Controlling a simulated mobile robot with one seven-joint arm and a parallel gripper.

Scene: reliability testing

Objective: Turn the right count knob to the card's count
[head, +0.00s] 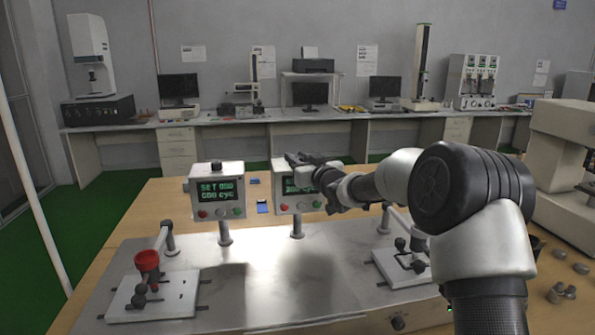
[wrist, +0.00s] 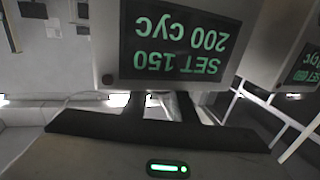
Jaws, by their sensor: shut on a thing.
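The right counter box (head: 293,203) stands on a post on the metal bench plate, its screen partly covered by my arm in the head view. In the wrist view its screen (wrist: 185,40) is upside down and reads SET 150, 200 cyc. My gripper (head: 298,158) is at the top of this box, shut on the right count knob; the knob is mostly hidden between the fingers, which also show in the wrist view (wrist: 158,104). The left counter box (head: 218,191) has a dark knob (head: 215,167) on top. No card's count is readable.
Small blue items (head: 262,207) lie between the boxes. A test fixture with a red cup (head: 147,260) stands front left; another fixture (head: 400,264) is below my arm. Metal pieces (head: 561,292) lie at right. The middle of the plate is clear.

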